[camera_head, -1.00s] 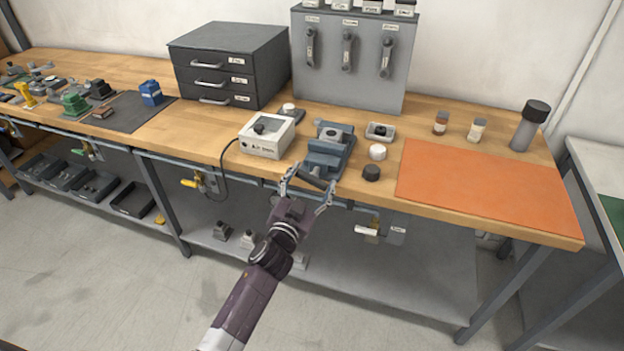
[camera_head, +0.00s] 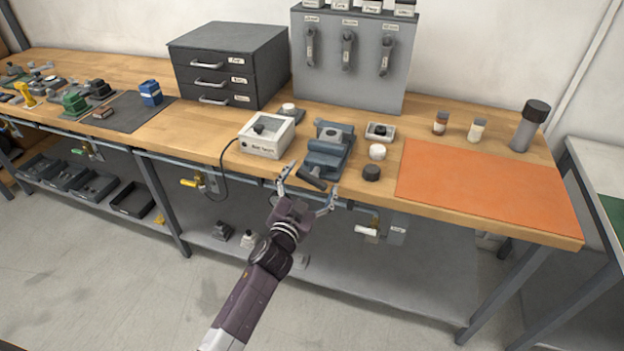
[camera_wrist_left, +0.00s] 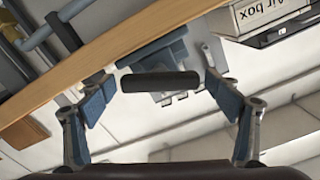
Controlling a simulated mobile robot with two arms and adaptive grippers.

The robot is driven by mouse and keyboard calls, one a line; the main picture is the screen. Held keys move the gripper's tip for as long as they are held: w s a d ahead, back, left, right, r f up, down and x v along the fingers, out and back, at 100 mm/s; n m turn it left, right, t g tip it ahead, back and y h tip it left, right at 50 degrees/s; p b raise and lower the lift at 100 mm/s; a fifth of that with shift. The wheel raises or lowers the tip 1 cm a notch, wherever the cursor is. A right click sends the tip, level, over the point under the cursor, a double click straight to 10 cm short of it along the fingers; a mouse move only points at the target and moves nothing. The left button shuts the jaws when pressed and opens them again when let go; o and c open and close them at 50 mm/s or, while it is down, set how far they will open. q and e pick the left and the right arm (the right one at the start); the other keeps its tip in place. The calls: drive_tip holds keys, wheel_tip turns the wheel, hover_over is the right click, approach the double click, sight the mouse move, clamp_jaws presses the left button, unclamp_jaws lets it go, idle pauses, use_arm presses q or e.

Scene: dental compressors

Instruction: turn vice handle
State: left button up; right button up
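The blue-grey vice (camera_head: 327,155) sits at the front edge of the wooden bench. Its dark handle (camera_head: 311,178) sticks out at the front, and shows as a dark bar in the left wrist view (camera_wrist_left: 160,82). My left gripper (camera_head: 308,188) is open in front of the vice. In the left wrist view its blue-padded fingers (camera_wrist_left: 160,102) are spread wide, one on each side of the handle, with gaps to its ends. My right gripper is not in view.
A white air box (camera_head: 266,136) stands left of the vice. A black round knob (camera_head: 371,173) and a white one (camera_head: 377,152) stand to its right, then an orange mat (camera_head: 484,190). A grey panel (camera_head: 352,60) and a drawer cabinet (camera_head: 228,65) stand behind.

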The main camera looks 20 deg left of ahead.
use_arm(q)
drive_tip(key=s, duration=1.2)
drive_tip(key=shift+a, duration=0.2)
drive_tip(key=s+f+g, duration=0.3)
drive_tip(key=s+f, duration=0.1)
drive_tip(key=f, duration=0.8)
drive_tip(key=s+f+n+g, duration=0.15)
drive_tip(key=s+f, duration=0.25)
drive_tip(key=f, duration=0.7)
drive_tip(key=s+f+g, duration=0.4)
drive_tip(key=s+f, duration=0.1)
drive_tip(key=f, duration=0.7)
drive_tip(key=s+a+f+g, duration=0.1)
drive_tip(key=s+f+g, duration=0.1)
drive_tip(key=s+f, duration=0.4)
drive_tip(key=s+a+f+n+g, duration=0.1)
drive_tip(key=s+f+g, duration=0.2)
drive_tip(key=s, duration=1.4)
drive_tip(key=s+a+f+g, duration=0.1)
drive_tip(key=s+f+g, duration=0.2)
drive_tip(key=s+f, duration=0.8)
drive_tip(key=shift+s+a+f+y, duration=0.2)
drive_tip(key=shift+s+y, duration=0.1)
drive_tip(key=shift+s, duration=0.25)
drive_tip(key=shift+g, duration=0.25)
